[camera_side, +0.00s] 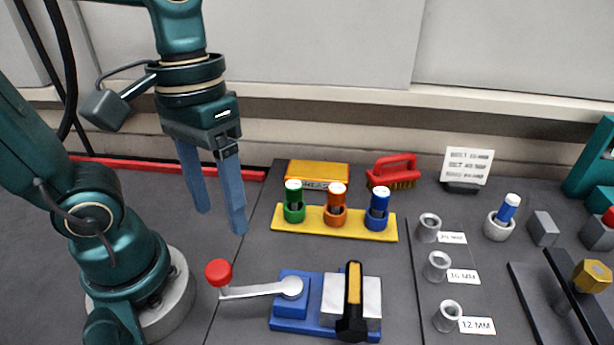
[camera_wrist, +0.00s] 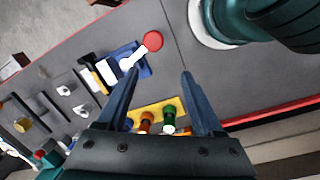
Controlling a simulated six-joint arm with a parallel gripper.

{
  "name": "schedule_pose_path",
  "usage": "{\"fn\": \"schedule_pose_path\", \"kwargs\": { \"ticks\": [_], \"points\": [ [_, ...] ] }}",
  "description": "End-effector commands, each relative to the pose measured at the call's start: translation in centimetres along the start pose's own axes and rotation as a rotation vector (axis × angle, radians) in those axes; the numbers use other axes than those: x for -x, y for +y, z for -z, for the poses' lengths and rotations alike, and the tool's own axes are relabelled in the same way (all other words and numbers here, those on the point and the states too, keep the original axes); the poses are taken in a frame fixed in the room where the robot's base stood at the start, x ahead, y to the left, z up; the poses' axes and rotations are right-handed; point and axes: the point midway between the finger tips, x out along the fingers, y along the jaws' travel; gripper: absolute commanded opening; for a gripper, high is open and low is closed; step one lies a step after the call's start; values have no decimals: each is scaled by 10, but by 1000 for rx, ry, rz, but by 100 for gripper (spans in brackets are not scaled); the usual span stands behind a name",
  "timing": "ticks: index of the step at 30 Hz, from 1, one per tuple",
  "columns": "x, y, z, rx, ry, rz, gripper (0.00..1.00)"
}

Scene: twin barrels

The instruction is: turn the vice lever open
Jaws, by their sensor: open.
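The vice (camera_side: 306,303) is blue with a pale metal block and sits at the front middle of the dark bench. Its silver lever (camera_side: 255,290) points left and ends in a red ball knob (camera_side: 218,272). A black and yellow bar (camera_side: 352,302) lies across the vice's right part. My gripper (camera_side: 221,222) is open and empty, pointing down, above and behind the red knob. In the wrist view my gripper (camera_wrist: 160,78) has its fingers spread, and the red knob (camera_wrist: 152,41) shows beyond the fingertips. The lever (camera_wrist: 133,57) shows there too, apart from both fingers.
A yellow rack (camera_side: 332,225) with green, orange and blue capped cylinders stands behind the vice. Several grey sockets with labels (camera_side: 437,266) stand to the right. An orange box (camera_side: 317,174) and a red brush (camera_side: 393,173) are at the back.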

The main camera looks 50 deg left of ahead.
Motion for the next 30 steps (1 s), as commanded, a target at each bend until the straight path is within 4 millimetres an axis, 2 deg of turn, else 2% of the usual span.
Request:
{"fn": "schedule_pose_path", "kwargs": {
  "ticks": [3, 9, 16, 24, 30],
  "points": [
    [-2, 10, -6, 35, -168, 36, 68],
    [-9, 19, -7, 36, -304, 78, 68],
    [-20, 19, -10, 26, -333, 95, 68],
    [-47, 16, -20, 26, -333, 96, 68],
    [-60, 15, -24, 26, -329, 95, 68]
  ]
}}
